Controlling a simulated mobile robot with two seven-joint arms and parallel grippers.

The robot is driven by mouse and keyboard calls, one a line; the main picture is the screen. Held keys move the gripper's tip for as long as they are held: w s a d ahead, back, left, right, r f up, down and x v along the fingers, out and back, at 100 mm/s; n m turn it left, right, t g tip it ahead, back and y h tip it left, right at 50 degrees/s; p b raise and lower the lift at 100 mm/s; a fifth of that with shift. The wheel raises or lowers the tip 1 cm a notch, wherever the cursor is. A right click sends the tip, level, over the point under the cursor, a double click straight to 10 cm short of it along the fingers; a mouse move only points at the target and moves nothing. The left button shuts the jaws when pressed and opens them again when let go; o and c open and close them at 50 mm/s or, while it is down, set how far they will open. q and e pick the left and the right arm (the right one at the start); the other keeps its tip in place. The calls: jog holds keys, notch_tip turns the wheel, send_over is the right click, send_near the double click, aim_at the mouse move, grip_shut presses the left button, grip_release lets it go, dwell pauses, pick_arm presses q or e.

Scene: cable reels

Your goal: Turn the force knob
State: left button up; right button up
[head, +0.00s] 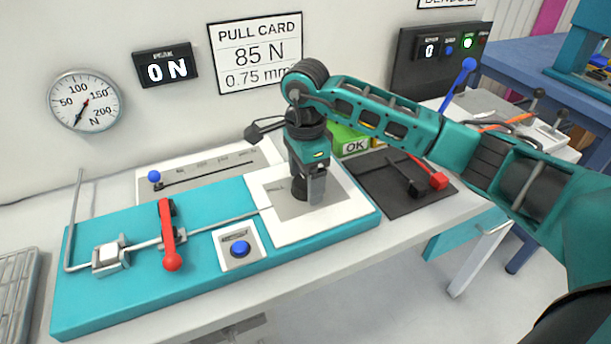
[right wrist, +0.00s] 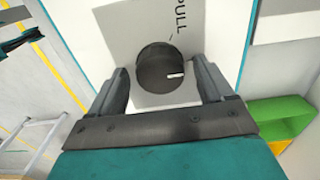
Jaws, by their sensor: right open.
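The force knob is a round dark knob with a white pointer mark, seen in the right wrist view (right wrist: 163,68) on a grey and white plate lettered PULL. In the head view the knob (head: 300,187) is partly covered by my right gripper (head: 308,196). The right gripper points down over the plate. In the right wrist view its two fingers (right wrist: 164,90) stand apart on either side of the knob, with gaps showing; I see no contact. The wall gauge (head: 86,101) is marked in N. The peak display (head: 166,68) reads 0 N. The pull card (head: 255,54) reads 85 N, 0.75 mm.
The teal base (head: 90,290) bears a red lever (head: 168,235), a clamp (head: 109,257) and a blue button (head: 240,248). A slider with a blue ball (head: 154,176) lies behind. Right are a green OK bin (head: 350,140) and a black plate (head: 385,180) with a red-handled tool (head: 437,181).

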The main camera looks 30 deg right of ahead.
jog(key=c, duration=1)
jog(key=shift+c, duration=0.2)
jog(key=shift+m, duration=0.3)
jog(key=m, duration=0.4)
jog(key=shift+m, duration=0.3)
jog(key=m, duration=1.4)
jog(key=shift+m+p, duration=0.3)
jog(key=shift+p, duration=0.05)
